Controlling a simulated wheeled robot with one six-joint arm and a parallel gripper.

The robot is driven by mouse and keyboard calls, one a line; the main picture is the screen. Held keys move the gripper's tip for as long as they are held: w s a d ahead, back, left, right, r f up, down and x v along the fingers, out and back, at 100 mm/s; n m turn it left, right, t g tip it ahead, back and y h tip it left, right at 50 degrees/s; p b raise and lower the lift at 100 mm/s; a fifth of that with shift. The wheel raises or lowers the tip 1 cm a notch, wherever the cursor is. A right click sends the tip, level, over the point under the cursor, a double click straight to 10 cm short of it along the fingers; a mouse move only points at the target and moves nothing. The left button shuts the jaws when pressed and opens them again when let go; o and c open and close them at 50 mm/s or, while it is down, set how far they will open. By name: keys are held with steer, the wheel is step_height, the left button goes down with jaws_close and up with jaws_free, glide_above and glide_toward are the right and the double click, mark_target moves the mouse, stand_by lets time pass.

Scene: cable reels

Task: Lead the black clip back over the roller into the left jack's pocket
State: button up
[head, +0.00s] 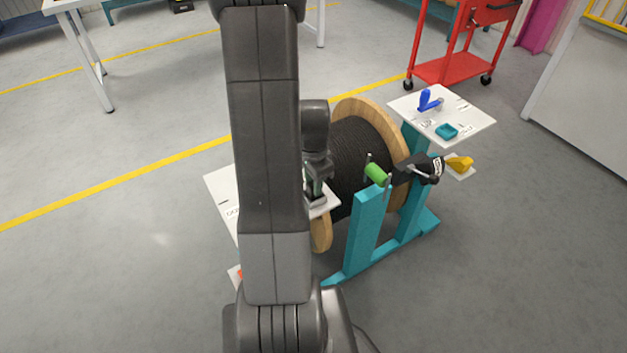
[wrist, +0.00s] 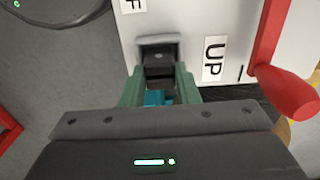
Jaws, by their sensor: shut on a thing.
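The black clip (wrist: 160,65) shows in the wrist view between the green fingers of my gripper (wrist: 160,80), which is shut on it. Its far end is at a square grey pocket (wrist: 158,42) in the white top plate (wrist: 190,20) of the left jack. I cannot tell how deep it sits. A blue-teal piece (wrist: 155,98) shows between the fingers, nearer my palm. In the head view my gripper (head: 316,194) is low over the left plate, and my arm hides most of that plate.
A red lever (wrist: 290,92) stands right of the pocket, past the UP label. The wooden reel (head: 400,135) with black cable (head: 350,150) stands on teal jacks (head: 362,235). The right plate (head: 475,120) carries a blue lever (head: 428,102) and a teal pocket (head: 447,130).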

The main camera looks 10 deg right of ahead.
steer(key=shift+f, duration=0.1)
steer(key=o, duration=1.1)
steer(key=shift+c, duration=0.2)
step_height(320, 180, up, 14)
steer(key=p, duration=0.2)
steer(key=shift+p, duration=0.35)
steer(key=shift+f, duration=0.1)
step_height(320, 180, down, 14)
steer(key=b, duration=0.2)
steer(key=shift+r+b, duration=0.25)
steer(key=shift+b, duration=0.15)
steer(key=shift+r+p, duration=0.85)
steer(key=shift+r, duration=0.05)
